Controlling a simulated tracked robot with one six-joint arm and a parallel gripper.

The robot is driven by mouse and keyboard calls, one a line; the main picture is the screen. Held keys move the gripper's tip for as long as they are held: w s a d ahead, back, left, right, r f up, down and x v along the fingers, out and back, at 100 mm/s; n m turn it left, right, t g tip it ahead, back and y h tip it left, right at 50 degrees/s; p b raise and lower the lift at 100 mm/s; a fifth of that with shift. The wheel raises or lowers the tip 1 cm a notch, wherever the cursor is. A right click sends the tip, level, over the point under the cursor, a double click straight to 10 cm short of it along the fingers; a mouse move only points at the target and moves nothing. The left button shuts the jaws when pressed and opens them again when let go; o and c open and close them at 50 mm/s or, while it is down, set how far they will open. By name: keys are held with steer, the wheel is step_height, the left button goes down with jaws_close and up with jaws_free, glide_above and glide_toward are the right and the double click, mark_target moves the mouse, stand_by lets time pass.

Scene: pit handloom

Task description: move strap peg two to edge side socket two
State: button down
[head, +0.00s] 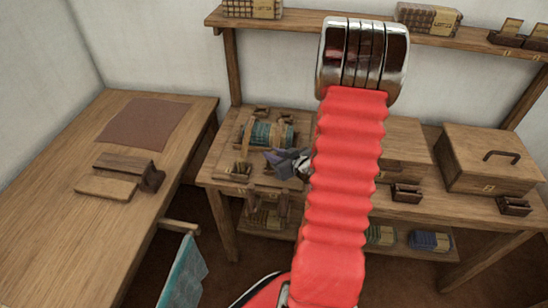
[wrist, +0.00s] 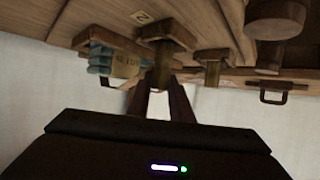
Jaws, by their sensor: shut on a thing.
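My gripper (wrist: 161,92) is shut on a wooden peg (wrist: 161,66) in the wrist view, its fingers close around the shaft. The peg has a wide dark top (wrist: 165,33), beside a plate marked 2 (wrist: 140,16). I cannot tell whether the peg is seated in a socket. My red arm hides part of the bench, and the held peg is not clear there.
Another peg-like piece (wrist: 212,65) stands close to the right of the held one in the wrist view. A lidded wooden box (head: 490,165) and small holders (head: 406,192) are at the right. The left table (head: 60,220) has a brown mat (head: 145,123) and wooden blocks (head: 106,187).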

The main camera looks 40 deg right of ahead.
steer(key=shift+f, duration=0.65)
steer(key=shift+f, duration=0.1)
steer(key=c, duration=1.6)
jaws_free()
